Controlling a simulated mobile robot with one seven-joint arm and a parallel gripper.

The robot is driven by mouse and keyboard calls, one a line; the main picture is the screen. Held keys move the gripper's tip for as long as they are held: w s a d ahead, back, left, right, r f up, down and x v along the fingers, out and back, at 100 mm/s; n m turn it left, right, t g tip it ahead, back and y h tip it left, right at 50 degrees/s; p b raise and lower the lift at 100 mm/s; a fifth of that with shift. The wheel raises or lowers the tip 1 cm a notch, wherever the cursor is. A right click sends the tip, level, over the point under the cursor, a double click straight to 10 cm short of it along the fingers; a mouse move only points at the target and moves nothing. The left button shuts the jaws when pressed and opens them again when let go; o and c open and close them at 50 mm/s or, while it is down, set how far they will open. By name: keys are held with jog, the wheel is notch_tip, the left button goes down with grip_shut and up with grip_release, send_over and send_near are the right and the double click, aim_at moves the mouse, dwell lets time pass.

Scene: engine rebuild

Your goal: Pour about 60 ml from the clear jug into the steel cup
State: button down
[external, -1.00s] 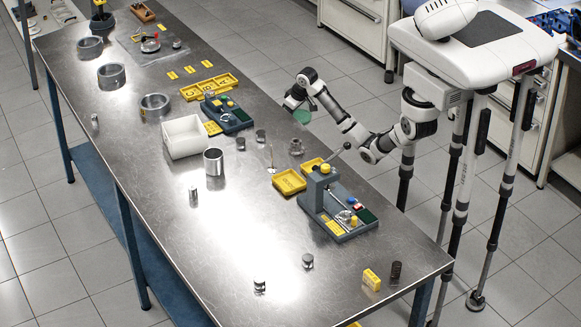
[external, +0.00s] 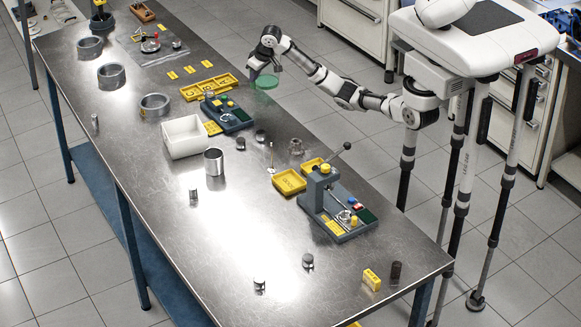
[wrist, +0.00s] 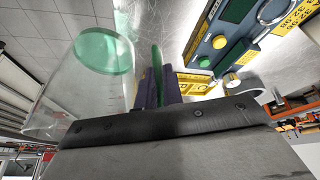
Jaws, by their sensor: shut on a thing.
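The clear jug (external: 266,83) has green liquid in it and is held at my gripper (external: 258,72), above the table near its right edge. In the wrist view the clear jug (wrist: 65,98) fills the left side, with the green at its far end. My gripper (wrist: 160,85) is shut on the jug, with a narrow green piece, perhaps its handle, between the dark fingers. The steel cup (external: 214,163) stands upright on the table, well apart from the jug, to its lower left. The inside of the cup is too small to read.
A white bin (external: 184,137) stands beside the cup. A blue-grey fixture (external: 228,115) and a yellow tray (external: 210,87) lie near the jug. A lever press (external: 335,205) and a yellow dish (external: 289,182) stand right of the cup. The table front is mostly clear.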

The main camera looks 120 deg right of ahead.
jog(key=w+a+r+n+t+p, duration=0.1)
jog(key=w+a+r, duration=0.2)
jog(key=w+a, duration=0.6)
jog(key=w+a+r+n+p, duration=0.25)
jog(key=w+a, duration=0.25)
jog(key=w, duration=0.8)
jog(key=w+a+r+n+y+p, duration=0.1)
jog(key=w+a+r, duration=0.2)
jog(key=w+a, duration=0.45)
jog(key=w+a+r+n, duration=0.1)
jog(key=w+a+r, duration=0.3)
jog(key=a, duration=0.6)
jog(key=w+a+f+n, duration=0.1)
jog(key=a+f, duration=0.3)
jog(key=a, duration=0.3)
jog(key=w+a+f+n+t+y+p, duration=0.1)
jog(key=a+f+n, duration=0.1)
jog(key=a+f, duration=0.2)
jog(key=w+a+f+n+p, duration=0.1)
jog(key=a+f, duration=0.4)
jog(key=a, duration=0.6)
jog(key=shift+n+t+y, duration=0.35)
jog(key=shift+t+y, duration=0.05)
